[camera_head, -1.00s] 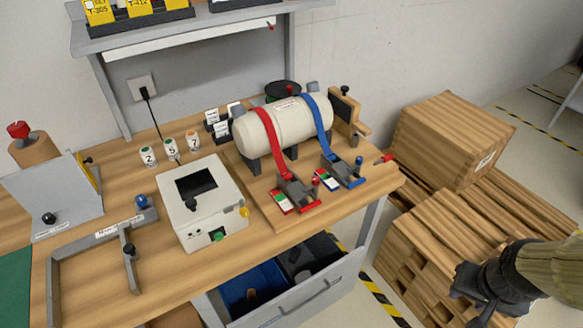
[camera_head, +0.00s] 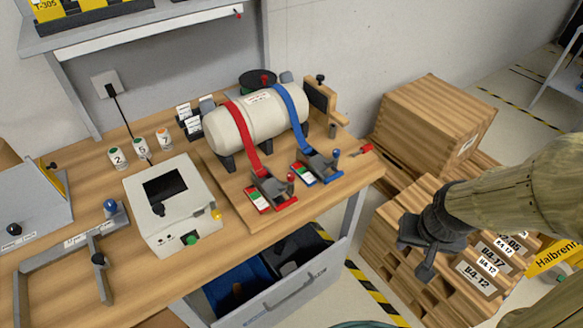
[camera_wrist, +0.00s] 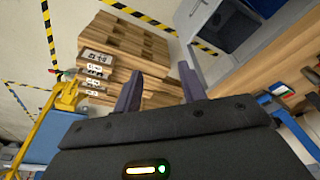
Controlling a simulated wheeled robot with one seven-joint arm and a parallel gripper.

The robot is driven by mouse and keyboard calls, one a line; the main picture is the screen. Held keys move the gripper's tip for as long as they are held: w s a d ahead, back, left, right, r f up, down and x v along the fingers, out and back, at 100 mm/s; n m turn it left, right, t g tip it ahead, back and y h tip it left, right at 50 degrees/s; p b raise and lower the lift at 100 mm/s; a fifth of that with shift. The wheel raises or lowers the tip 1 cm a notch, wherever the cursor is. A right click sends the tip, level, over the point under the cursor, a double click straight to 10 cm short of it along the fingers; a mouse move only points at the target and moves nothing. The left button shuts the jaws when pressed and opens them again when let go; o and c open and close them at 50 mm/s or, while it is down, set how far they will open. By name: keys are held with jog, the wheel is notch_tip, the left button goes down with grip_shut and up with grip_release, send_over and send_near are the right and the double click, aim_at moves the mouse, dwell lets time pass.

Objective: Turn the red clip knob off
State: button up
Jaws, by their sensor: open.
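The red clip (camera_head: 268,192) is a dark buckle on the bench at the lower end of the red strap (camera_head: 244,138), which runs over a cream cylinder (camera_head: 258,122). Its small red knob (camera_head: 291,178) stands up at the right of the buckle. The blue clip (camera_head: 319,164) with a blue knob (camera_head: 336,154) is just right of it. My gripper (camera_head: 424,262) is well right of both clips, in front of the stacked wood. In the wrist view my gripper (camera_wrist: 160,90) has its two fingers apart with nothing between them.
Stacked wooden pallets and a box (camera_head: 432,118) stand right of the bench. An open drawer (camera_head: 285,285) juts out below the bench edge. A white box with a dark screen (camera_head: 168,205) is left of the red clip. A red-tipped part (camera_head: 366,148) sticks out at the bench's right end.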

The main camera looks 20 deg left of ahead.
jog(key=w+a+r+n+p, duration=0.3)
jog(key=w+a+r+n, duration=0.1)
jog(key=w+a+r, duration=0.3)
notch_tip(320, 180, up, 11)
jog(key=n+g+p, duration=0.3)
jog(key=n+p, duration=0.2)
jog(key=n, duration=0.4)
send_over(291, 174)
notch_tip(291, 174, down, 17)
jog(key=shift+f+p, duration=0.2)
jog(key=shift+p, duration=0.45)
grip_shut()
